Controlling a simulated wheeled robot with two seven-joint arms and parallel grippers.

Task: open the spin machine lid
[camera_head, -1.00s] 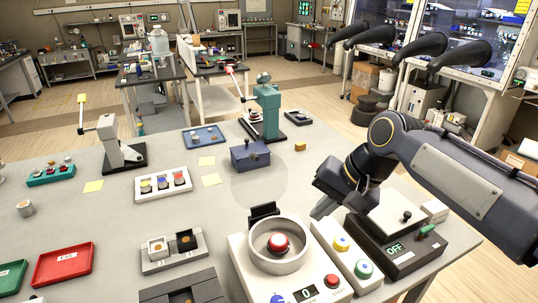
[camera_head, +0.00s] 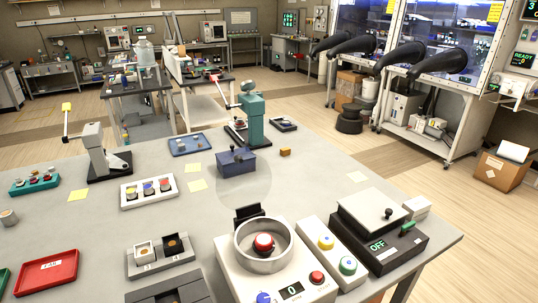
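The spin machine (camera_head: 232,271) is a white box at the front of the table, with a round metal bowl (camera_head: 285,258) on top. A red knob (camera_head: 264,244) sits inside the bowl, which is uncovered from above. A black hinge block (camera_head: 248,213) stands at the bowl's back edge. A faint clear disc (camera_head: 243,190), which looks like the lid, shows behind the hinge, raised off the bowl. The front display (camera_head: 291,290) reads 0, with a red button (camera_head: 317,278) and a blue knob (camera_head: 263,298) beside it. Neither gripper is in view.
A white panel (camera_head: 322,270) with yellow and green buttons stands right of the machine. A dark device (camera_head: 392,258) reading OFF, with a pale lid (camera_head: 370,216), is further right. A grey block with two cups (camera_head: 160,261) is at left. A blue box (camera_head: 236,167) stands behind.

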